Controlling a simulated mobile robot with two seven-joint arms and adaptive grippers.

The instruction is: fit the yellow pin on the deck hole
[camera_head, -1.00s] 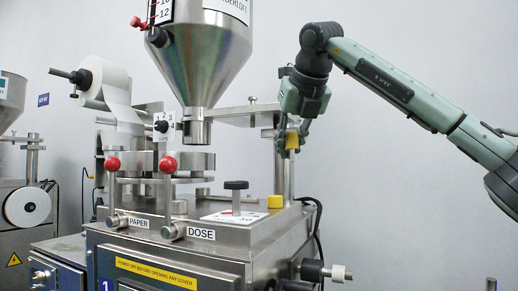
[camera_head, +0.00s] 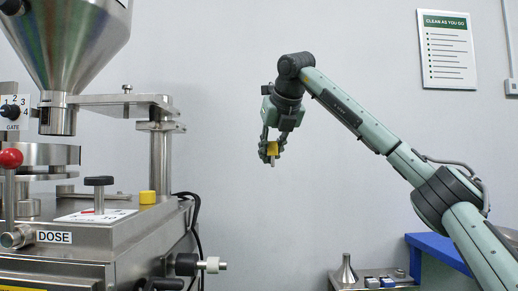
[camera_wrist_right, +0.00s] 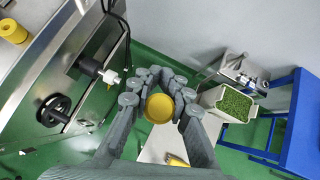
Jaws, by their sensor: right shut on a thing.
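My right gripper (camera_head: 272,150) is shut on the yellow pin (camera_head: 272,148); a grey shank shows below its yellow head. It holds the pin in the air, right of the machine and apart from its deck (camera_head: 110,225). In the right wrist view the pin's round yellow head (camera_wrist_right: 159,108) sits between the fingertips (camera_wrist_right: 158,92). Another yellow round piece (camera_head: 148,197) stands on the deck near its right edge and also shows in the right wrist view (camera_wrist_right: 12,31). I cannot make out an empty deck hole. My left gripper is not in view.
A steel post (camera_head: 160,160) and a dark knob (camera_head: 99,181) stand on the deck. A side handle (camera_head: 210,265) sticks out from the machine. A blue table (camera_head: 440,250) stands lower right, and a bin of green bits (camera_wrist_right: 235,104) shows below. Air around the gripper is clear.

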